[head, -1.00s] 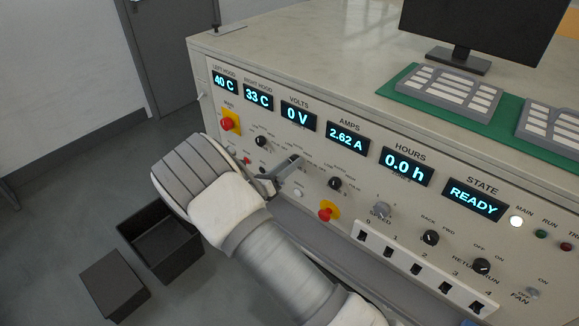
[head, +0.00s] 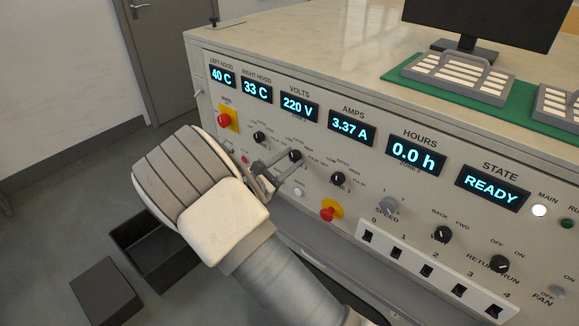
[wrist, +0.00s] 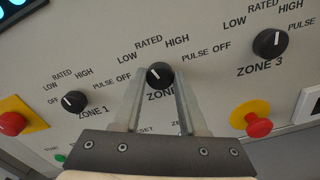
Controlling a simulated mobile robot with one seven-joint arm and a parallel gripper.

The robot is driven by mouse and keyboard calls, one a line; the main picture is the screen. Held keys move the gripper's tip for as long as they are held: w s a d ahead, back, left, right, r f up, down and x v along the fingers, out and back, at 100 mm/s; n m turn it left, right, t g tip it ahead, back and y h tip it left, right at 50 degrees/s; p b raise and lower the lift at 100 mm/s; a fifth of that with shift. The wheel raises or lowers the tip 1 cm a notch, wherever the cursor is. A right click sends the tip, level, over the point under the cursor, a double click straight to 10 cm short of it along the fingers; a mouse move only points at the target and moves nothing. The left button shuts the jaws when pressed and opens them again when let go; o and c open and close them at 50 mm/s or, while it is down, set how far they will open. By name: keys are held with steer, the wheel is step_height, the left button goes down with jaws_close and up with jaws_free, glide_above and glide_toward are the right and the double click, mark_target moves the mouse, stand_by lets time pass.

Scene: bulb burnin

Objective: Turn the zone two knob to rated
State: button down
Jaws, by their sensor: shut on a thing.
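The zone two knob (wrist: 160,76) is a black round dial with a white pointer, on the pale panel below the labels LOW, RATED and HIGH. In the wrist view its pointer leans up and slightly left, toward the RATED side. My gripper (wrist: 161,84) is shut on this knob, one finger on each side. In the head view the knob (head: 295,155) shows just beyond my fingertips (head: 279,168). The volts display (head: 300,106) reads 220 V and the amps display (head: 351,128) reads 3.37 A.
The zone one knob (wrist: 74,101) is at left and the zone three knob (wrist: 270,43) at right. A red button on yellow (wrist: 250,118) stands out below zone three; another (wrist: 14,122) is at far left. A white switch strip (head: 430,271) is lower right.

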steer(key=shift+m+b, duration=1.15)
steer(key=shift+m, duration=0.45)
steer(key=shift+c, duration=2.2)
jaws_free()
steer(key=shift+s+a, duration=0.1)
steer(key=p+v, duration=0.1)
steer(key=v, duration=1.6)
steer(key=shift+s, duration=0.1)
